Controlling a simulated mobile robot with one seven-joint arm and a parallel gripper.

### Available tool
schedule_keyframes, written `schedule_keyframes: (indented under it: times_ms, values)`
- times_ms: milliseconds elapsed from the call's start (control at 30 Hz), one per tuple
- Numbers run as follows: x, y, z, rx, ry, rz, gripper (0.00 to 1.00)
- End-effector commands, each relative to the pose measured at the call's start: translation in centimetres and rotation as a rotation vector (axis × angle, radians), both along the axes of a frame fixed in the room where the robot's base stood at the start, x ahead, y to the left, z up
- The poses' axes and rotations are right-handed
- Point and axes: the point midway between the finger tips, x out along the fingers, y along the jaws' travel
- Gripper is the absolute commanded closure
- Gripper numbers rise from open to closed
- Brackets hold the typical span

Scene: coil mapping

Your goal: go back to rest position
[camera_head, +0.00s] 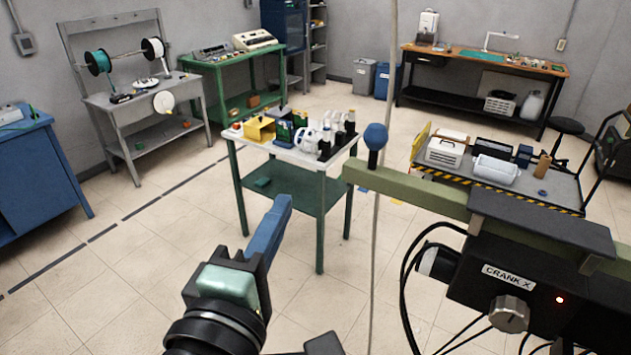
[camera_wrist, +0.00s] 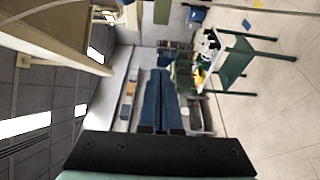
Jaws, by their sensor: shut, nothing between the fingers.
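My gripper (camera_head: 282,203) shows in the head view at the lower middle, its blue fingers raised and pointing away from me. It is in front of the small green-legged table (camera_head: 230,134) in the picture. In the wrist view my gripper (camera_wrist: 160,76) has its two blue fingers side by side, closed, with nothing between them. The wrist picture is turned sideways, with the table (camera_wrist: 232,70) at upper right. No object touches the fingers in either view.
A hanging cable (camera_head: 373,250) crosses the middle. A grey cart (camera_head: 560,190) stands behind it. A blue cabinet (camera_head: 40,180) stands left. Floor at lower left is clear.

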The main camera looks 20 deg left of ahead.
Motion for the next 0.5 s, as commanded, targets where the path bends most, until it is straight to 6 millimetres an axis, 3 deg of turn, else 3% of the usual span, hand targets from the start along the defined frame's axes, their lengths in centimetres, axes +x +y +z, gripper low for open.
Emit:
schedule_keyframes:
  times_ms: [133,267,500]
  values:
    - [-0.1,-0.1,0.1,0.0,0.0,-0.001,1.0]
    - [0.9,-1.4,1.8,0.172,-0.071,0.002,1.0]
    - [1.5,-7.2,10.2,0.84,-0.336,0.15,1.0]
